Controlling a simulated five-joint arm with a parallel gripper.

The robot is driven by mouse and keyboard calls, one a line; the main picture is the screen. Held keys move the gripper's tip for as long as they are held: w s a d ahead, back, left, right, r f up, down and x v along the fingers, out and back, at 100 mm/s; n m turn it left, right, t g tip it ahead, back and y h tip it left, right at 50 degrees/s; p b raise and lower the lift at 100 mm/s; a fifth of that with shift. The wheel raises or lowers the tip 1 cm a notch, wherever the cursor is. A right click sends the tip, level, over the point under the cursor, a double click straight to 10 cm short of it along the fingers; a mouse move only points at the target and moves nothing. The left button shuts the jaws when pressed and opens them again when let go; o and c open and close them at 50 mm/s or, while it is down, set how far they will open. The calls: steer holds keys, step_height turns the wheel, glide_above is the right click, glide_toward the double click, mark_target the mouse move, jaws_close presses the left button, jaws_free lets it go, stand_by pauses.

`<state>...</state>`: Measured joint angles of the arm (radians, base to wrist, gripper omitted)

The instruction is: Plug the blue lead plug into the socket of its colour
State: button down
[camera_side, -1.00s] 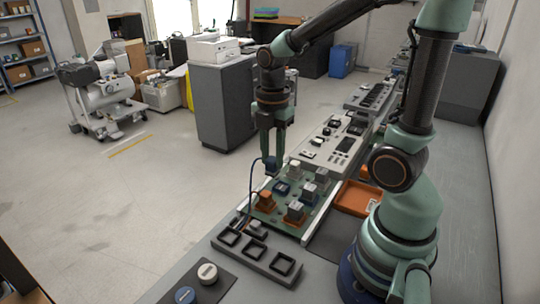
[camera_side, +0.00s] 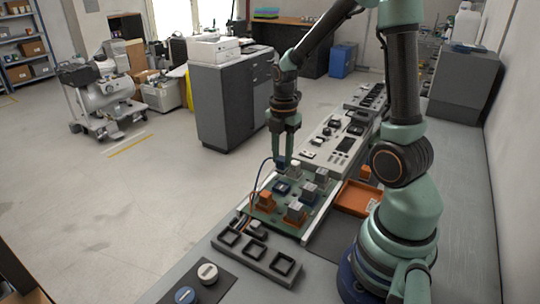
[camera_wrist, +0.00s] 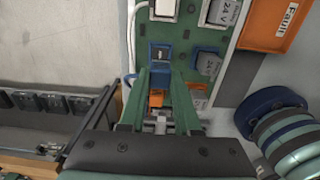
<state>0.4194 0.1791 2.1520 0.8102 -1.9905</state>
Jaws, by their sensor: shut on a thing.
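My gripper (camera_side: 283,158) is shut on the blue lead plug (camera_side: 281,163) and holds it at the far end of the green board (camera_side: 265,208). The plug's blue lead (camera_side: 260,170) curves down on the left. The blue socket (camera_side: 282,188) is on the board, just below the plug in the side view; the plug appears apart from it. In the wrist view, blue parts (camera_wrist: 159,52) show at and between the fingertips (camera_wrist: 160,72). They overlap, so I cannot tell plug from socket there.
Grey blocks (camera_side: 322,175) and orange blocks (camera_side: 295,212) stand close around on the board. An orange tray (camera_side: 353,198) lies to its right. A grey holder with square openings (camera_side: 256,254) and a panel with two round knobs (camera_side: 207,273) are nearer the camera.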

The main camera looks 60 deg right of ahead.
mark_target(282, 172)
steer(key=shift+f, duration=1.85)
steer(key=shift+f, duration=1.05)
stand_by(0.9)
steer(key=shift+c, duration=1.1)
jaws_free()
steer(key=shift+r, duration=0.1)
steer(key=shift+r, duration=3.45)
